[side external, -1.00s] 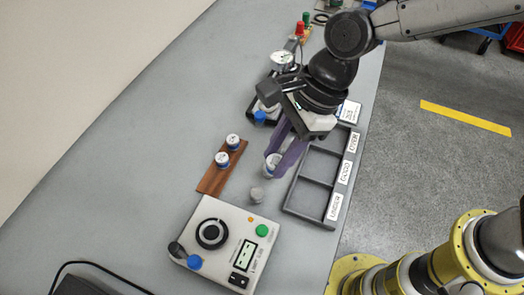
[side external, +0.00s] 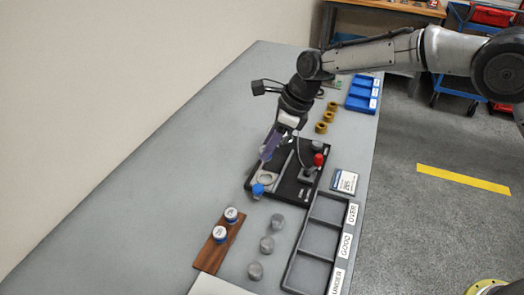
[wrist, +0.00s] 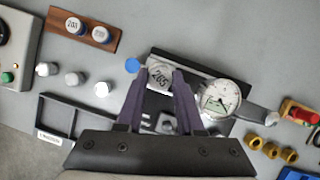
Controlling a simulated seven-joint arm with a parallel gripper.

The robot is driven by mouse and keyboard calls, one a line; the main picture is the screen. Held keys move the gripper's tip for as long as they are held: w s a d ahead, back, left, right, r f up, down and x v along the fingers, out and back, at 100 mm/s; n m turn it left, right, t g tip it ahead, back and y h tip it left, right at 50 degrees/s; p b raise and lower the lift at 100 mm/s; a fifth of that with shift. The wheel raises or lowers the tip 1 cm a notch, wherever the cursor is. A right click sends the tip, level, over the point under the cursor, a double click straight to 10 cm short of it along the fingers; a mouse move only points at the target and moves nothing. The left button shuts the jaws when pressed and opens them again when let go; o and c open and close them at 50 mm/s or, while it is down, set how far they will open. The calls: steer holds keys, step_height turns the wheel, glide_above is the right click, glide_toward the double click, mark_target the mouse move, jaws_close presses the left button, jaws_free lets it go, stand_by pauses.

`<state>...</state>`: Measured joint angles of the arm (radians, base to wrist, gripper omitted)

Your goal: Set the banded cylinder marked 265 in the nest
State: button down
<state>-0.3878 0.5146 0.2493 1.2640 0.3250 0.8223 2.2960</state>
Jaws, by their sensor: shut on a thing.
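The banded cylinder (wrist: 160,77) with a white top, its mark reading like 265, sits between the purple fingers of my gripper (wrist: 158,82) in the wrist view. My gripper is shut on it. In the side view my gripper (side external: 266,157) is over the black gauge base, just behind the pale ring-like nest (side external: 265,179). The fingers mostly hide the cylinder there, and I cannot tell whether it touches the base. In the wrist view the cylinder hides the nest. The dial gauge (wrist: 221,99) is close to the right finger.
A wooden rack (side external: 210,255) holds two banded cylinders. Three grey cylinders (side external: 267,244) and the sorting tray (side external: 313,223) lie nearer the camera. Brass rings (side external: 321,127) stand beyond. The table at left is clear.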

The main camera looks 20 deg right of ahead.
glide_above(261, 180)
steer(key=d, duration=0.2)
steer(key=shift+s+a+f, duration=0.1)
steer(key=shift+s+f, duration=0.05)
steer(key=shift+f, duration=1.35)
steer(key=shift+s+a+f, duration=0.1)
steer(key=shift+f, duration=1.4)
steer(key=shift+f, duration=0.8)
steer(key=shift+c, duration=2.3)
jaws_free()
steer(key=shift+c, duration=0.4)
steer(key=o, duration=0.3)
steer(key=shift+s, duration=0.1)
steer(key=shift+o, duration=0.2)
steer(key=shift+s+f, duration=0.1)
steer(key=shift+a, duration=0.1)
